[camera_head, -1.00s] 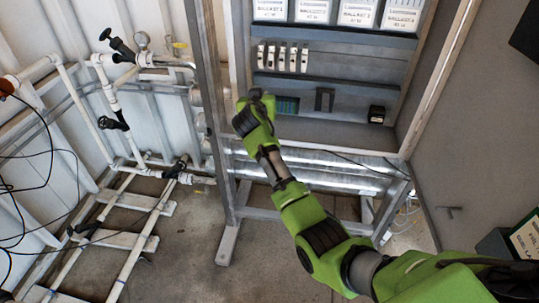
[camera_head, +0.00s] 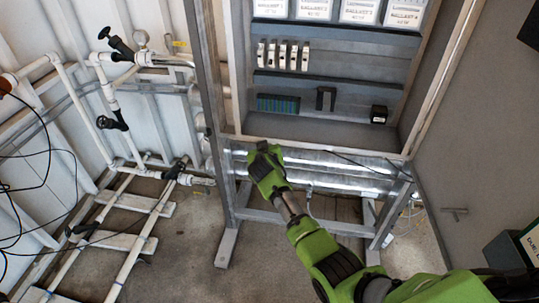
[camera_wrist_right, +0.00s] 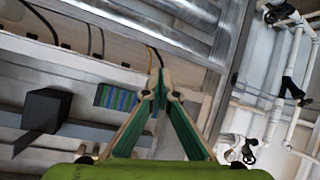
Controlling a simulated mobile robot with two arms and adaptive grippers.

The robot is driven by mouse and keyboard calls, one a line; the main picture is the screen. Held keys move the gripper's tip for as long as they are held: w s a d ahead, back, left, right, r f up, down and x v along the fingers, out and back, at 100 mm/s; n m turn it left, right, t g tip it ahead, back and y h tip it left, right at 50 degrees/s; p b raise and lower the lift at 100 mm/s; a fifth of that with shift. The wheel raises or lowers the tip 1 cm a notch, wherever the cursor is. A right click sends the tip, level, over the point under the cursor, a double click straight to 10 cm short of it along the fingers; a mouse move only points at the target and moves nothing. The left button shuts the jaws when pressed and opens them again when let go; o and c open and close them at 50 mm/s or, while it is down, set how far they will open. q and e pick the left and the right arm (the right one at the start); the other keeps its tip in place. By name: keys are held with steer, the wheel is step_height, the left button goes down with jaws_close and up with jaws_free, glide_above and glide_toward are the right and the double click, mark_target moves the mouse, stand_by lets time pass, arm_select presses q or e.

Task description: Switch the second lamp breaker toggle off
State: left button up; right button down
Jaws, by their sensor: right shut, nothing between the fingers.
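A row of several white breakers (camera_head: 283,55) sits on the middle rail of the open cabinet in the head view. The second breaker from the left (camera_head: 272,54) stands in this row; its toggle position is too small to read. My right gripper (camera_head: 264,149) is well below the breakers, in front of the cabinet's lower edge and the shiny pipes, and apart from the row. In the right wrist view its two fingers (camera_wrist_right: 156,82) meet at the tips, shut and empty. I cannot make out the breakers in the wrist view. My left gripper is not in view.
Labelled ballasts (camera_head: 359,10) line the cabinet top. A blue-green terminal block (camera_head: 278,103), a dark box (camera_head: 326,99) and a small black device (camera_head: 378,114) sit below the breakers. White pipes with valves (camera_head: 113,121) stand left. The grey cabinet door (camera_head: 470,130) is open at right.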

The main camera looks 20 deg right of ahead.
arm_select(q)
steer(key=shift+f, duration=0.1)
arm_select(e)
steer(key=shift+s+f, duration=0.2)
steer(key=shift+f, duration=0.3)
steer(key=shift+s+f, duration=0.15)
steer(key=shift+f, duration=0.3)
steer(key=s+a+f+n+g+y, duration=0.1)
steer(key=s+f+n+g+y, duration=0.15)
steer(key=s+f, duration=1.2)
steer(key=s+a+f+n+g+y, duration=0.1)
steer(key=s+a+f+g, duration=0.15)
steer(key=s+f, duration=1.15)
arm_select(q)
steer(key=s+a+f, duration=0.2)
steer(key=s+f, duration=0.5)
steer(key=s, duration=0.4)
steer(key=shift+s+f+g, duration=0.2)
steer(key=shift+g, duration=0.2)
arm_select(e)
steer(key=s+f+g, duration=0.1)
steer(key=s+f, duration=0.4)
steer(key=s, duration=0.7)
steer(key=s+f+g, duration=0.2)
steer(key=s+f, duration=0.4)
steer(key=s, duration=0.7)
steer(key=s+d+f+g+y, duration=0.1)
steer(key=s+f, duration=0.5)
steer(key=s, duration=0.7)
steer(key=shift+g, duration=0.5)
